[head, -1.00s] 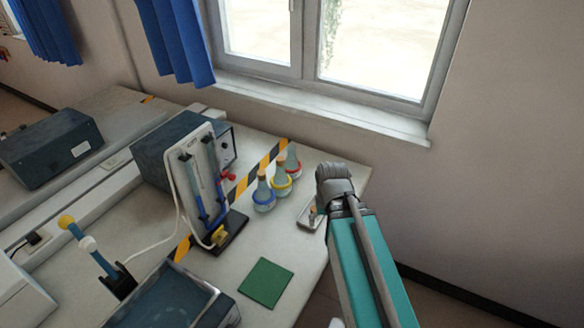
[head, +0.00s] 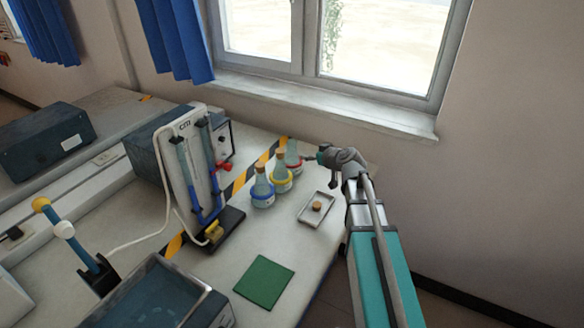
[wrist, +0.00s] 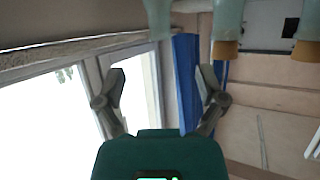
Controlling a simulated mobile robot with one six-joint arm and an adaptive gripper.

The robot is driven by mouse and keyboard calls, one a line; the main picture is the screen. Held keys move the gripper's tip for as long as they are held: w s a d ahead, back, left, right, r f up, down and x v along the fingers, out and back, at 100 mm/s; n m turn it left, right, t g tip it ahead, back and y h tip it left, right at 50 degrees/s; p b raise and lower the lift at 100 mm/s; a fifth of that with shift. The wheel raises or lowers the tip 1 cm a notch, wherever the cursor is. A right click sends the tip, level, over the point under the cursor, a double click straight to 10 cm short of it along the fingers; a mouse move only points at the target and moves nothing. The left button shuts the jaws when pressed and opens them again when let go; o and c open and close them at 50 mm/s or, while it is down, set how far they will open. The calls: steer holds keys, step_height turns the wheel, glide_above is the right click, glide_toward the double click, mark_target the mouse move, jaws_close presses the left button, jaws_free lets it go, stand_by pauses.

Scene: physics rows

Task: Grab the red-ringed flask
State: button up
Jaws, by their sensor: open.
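The red-ringed flask (head: 292,159) stands upright at the back of a row of flasks on the bench. Its red ring shows low on its body. The yellow-ringed flask (head: 281,178) and the blue-ringed flask (head: 262,190) stand in front of it. My gripper (head: 313,157) is just right of the red-ringed flask, fingers toward it. In the wrist view my gripper (wrist: 163,88) is open, with nothing between its fingers. Flask necks hang from the top edge there, inverted; the nearest neck (wrist: 158,18) shows no cork. Rings are out of that view.
A small tray (head: 304,218) holding a cork (head: 317,206) lies in front of my gripper. A U-tube stand (head: 190,165) is left of the flasks. A green mat (head: 264,282) lies nearer. The window wall (head: 330,110) is behind.

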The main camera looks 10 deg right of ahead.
mark_target(294, 148)
steer(key=shift+w+d+r, duration=0.1)
stand_by(0.3)
steer(key=b+x, duration=0.2)
steer(key=x, duration=0.5)
steer(key=shift+b, duration=0.4)
steer(key=shift+x, duration=0.85)
steer(key=shift+b+x, duration=1.15)
steer(key=shift+x, duration=1.45)
steer(key=shift+r, duration=0.1)
jaws_close()
